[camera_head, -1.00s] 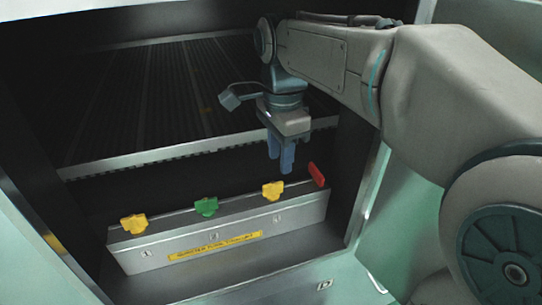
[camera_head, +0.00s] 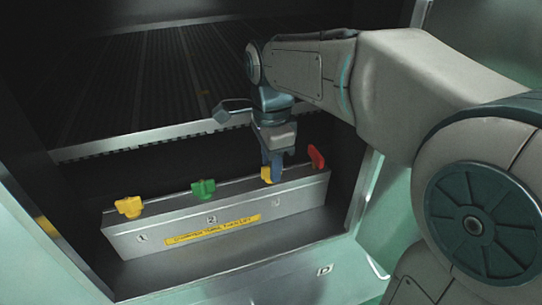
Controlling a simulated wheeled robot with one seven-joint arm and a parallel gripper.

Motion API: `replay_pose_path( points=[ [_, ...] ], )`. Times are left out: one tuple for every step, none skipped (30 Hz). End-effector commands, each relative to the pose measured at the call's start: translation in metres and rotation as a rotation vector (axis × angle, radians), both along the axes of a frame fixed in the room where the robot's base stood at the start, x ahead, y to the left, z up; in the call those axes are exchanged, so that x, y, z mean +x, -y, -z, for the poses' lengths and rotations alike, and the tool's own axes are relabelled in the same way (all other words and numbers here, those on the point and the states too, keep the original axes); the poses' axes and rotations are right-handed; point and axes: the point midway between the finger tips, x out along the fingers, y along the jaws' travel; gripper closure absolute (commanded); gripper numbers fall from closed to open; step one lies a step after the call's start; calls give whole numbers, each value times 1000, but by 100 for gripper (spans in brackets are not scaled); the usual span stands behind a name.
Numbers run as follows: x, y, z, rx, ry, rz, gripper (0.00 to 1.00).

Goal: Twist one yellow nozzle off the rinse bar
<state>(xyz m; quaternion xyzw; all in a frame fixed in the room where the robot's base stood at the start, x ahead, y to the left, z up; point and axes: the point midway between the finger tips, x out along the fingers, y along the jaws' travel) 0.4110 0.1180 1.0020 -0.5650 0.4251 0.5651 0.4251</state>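The rinse bar (camera_head: 225,228) is a long grey metal box with a yellow label and number marks on its front. A yellow nozzle (camera_head: 128,207) sits near its left end, and a second yellow nozzle (camera_head: 266,175) sits right of centre on the top edge. My gripper (camera_head: 273,171) points down at this second nozzle. Its blue fingers overlap the nozzle and hide its right part. I cannot tell whether the fingers are closed on it or only beside it.
A green nozzle (camera_head: 203,188) sits between the yellow ones. A red piece (camera_head: 316,156) stands at the bar's right end, close to my gripper. A dark ribbed bed (camera_head: 150,85) with a metal front rail (camera_head: 140,143) lies behind. The bay's right wall is near.

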Motion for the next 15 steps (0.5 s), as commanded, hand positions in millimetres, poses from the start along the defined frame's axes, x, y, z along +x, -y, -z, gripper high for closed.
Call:
replay_pose_path(
  points=[
    [0,0,0,0,0,0,65],
    [0,0,0,0,0,0,65],
    [0,0,0,0,0,0,65],
    [0,0,0,0,0,0,71],
    [0,0,0,0,0,0,79],
    [0,0,0,0,0,0,90],
    [0,0,0,0,0,0,99],
    [0,0,0,0,0,0,100],
    [0,0,0,0,0,0,100],
    [0,0,0,0,0,0,100],
    [0,0,0,0,0,0,100],
    [0,0,0,0,0,-2,100],
    [0,0,-1,0,0,-8,100],
    [0,0,-1,0,0,-19,100],
    [0,0,-1,0,0,-44,100]
  ],
)
